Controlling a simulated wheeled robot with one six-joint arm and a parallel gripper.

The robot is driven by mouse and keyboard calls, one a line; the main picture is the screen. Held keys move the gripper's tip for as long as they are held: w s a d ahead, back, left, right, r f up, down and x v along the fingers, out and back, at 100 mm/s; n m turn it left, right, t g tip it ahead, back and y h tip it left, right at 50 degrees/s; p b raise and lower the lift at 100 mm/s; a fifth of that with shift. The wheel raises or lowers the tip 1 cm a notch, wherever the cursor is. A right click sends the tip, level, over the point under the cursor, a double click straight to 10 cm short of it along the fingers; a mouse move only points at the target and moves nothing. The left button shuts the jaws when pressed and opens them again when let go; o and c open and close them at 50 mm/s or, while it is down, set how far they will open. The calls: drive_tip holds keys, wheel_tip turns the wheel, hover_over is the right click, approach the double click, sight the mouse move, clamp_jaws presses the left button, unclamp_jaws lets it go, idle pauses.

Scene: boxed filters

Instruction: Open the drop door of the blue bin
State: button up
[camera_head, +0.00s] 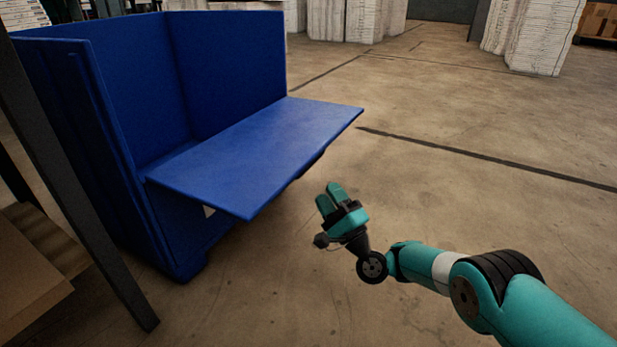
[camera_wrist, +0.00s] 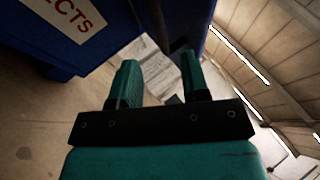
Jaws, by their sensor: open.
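The blue bin (camera_head: 225,55) stands at the left in the head view. Its drop door (camera_head: 260,145) is folded outward and lies about level, jutting from the bin's front toward my arm. The bin's inside shows above it. My gripper (camera_head: 328,195) is right of the door's near outer edge, apart from it. In the wrist view, the two fingers of my gripper (camera_wrist: 158,80) are spread with nothing between them. The bin's blue front with a white label (camera_wrist: 68,22) ending in "ECTS" fills the top left there. The underside of the door is mostly hidden in the head view.
A dark rack post (camera_head: 75,190) with a brown box (camera_head: 30,265) stands at the near left. White stacks (camera_head: 345,15) and another white stack (camera_head: 535,35) stand at the back. The concrete floor right of the bin is clear.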

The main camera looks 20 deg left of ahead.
drive_tip(key=shift+b+x, duration=2.85)
drive_tip(key=shift+x, duration=2.05)
clamp_jaws()
drive_tip(key=shift+r, duration=0.1)
